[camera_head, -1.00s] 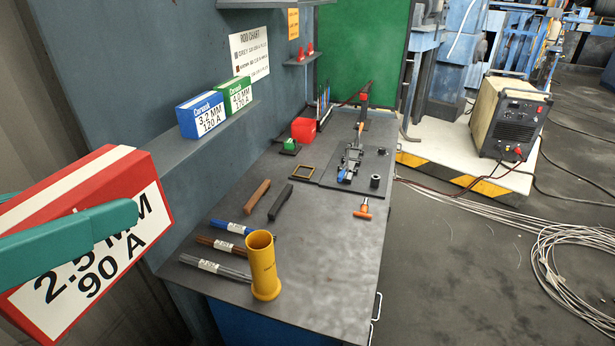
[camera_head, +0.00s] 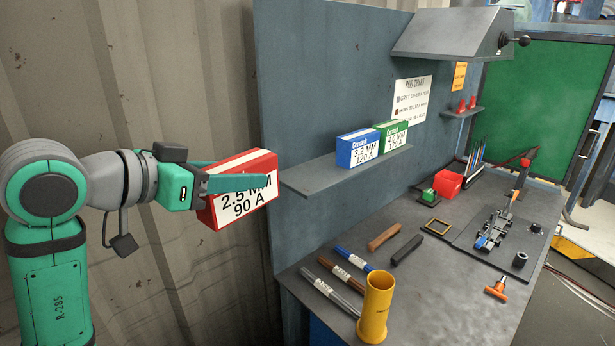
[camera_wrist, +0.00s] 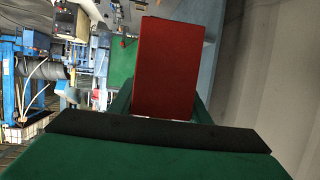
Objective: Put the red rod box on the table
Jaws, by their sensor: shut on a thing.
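The red rod box (camera_head: 240,190), with a white label reading 2.5 MM 90 A, is held in the air left of the shelf. My gripper (camera_head: 238,180) is shut on it, one teal finger lying across its labelled front. In the wrist view the red box (camera_wrist: 168,70) fills the middle above my gripper (camera_wrist: 160,108). The table (camera_head: 440,300) is at the lower right, with a dark grey top. The box is to the left of the table and clear of it.
A blue box (camera_head: 358,150) and a green box (camera_head: 392,136) stand on the wall shelf (camera_head: 318,178). A yellow canister (camera_head: 376,308), rod bundles (camera_head: 340,272) and a brown bar (camera_head: 384,237) occupy the table's near left. Bare tabletop shows right of the canister.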

